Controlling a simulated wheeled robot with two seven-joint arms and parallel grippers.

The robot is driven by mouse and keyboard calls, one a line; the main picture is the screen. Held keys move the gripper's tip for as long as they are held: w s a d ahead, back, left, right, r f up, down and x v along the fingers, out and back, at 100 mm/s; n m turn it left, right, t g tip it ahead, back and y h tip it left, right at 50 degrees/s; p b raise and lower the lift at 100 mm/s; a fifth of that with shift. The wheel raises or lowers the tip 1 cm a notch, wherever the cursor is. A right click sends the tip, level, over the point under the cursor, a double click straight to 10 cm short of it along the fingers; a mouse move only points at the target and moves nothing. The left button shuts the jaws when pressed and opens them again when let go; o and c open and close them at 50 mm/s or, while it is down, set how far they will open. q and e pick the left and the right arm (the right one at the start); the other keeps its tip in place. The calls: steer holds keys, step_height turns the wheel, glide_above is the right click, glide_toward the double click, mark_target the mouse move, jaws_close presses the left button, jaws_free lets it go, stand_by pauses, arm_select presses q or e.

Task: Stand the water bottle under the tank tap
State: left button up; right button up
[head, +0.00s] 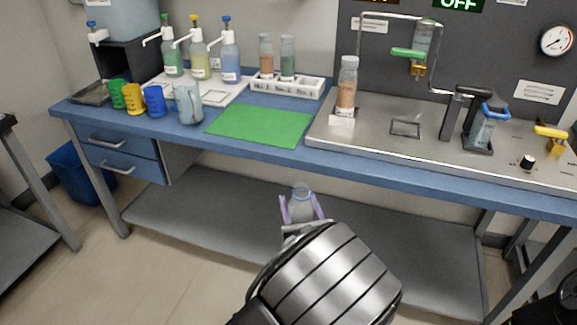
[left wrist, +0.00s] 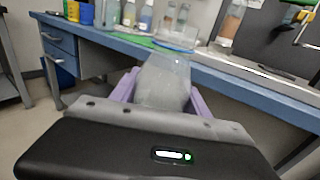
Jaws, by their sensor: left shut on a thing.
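My left gripper (head: 302,208) is shut on a clear bottle (head: 301,198), held in front of the bench, below its top edge. In the left wrist view the bottle (left wrist: 165,78) sits between the purple fingers of my left gripper (left wrist: 160,92), its blue-rimmed mouth pointing away from the gripper. I cannot tell whether it holds water. The pale blue tank (head: 127,18) stands on a black stand at the far left of the bench. Its white tap (head: 97,36) sticks out to the left, above a dark tray (head: 91,96). My right gripper is not in view.
Green, yellow and blue cups (head: 133,98) and a clear jug (head: 188,102) stand near the tray. Several pump bottles (head: 230,62) stand behind. A green mat (head: 262,125) lies bare mid-bench. A steel station (head: 400,128) fills the right. The bench's blue front edge (head: 250,150) lies beyond the bottle.

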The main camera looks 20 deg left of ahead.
arm_select(q)
steer(key=s+r+n+g+y+p, duration=0.3)
steer(key=s+n+g+y+p, duration=0.1)
steer(key=s+p, duration=0.4)
steer(key=shift+a+r+y+p, duration=0.3)
steer(key=shift+a+r+p, duration=0.1)
steer(key=shift+p, duration=0.3)
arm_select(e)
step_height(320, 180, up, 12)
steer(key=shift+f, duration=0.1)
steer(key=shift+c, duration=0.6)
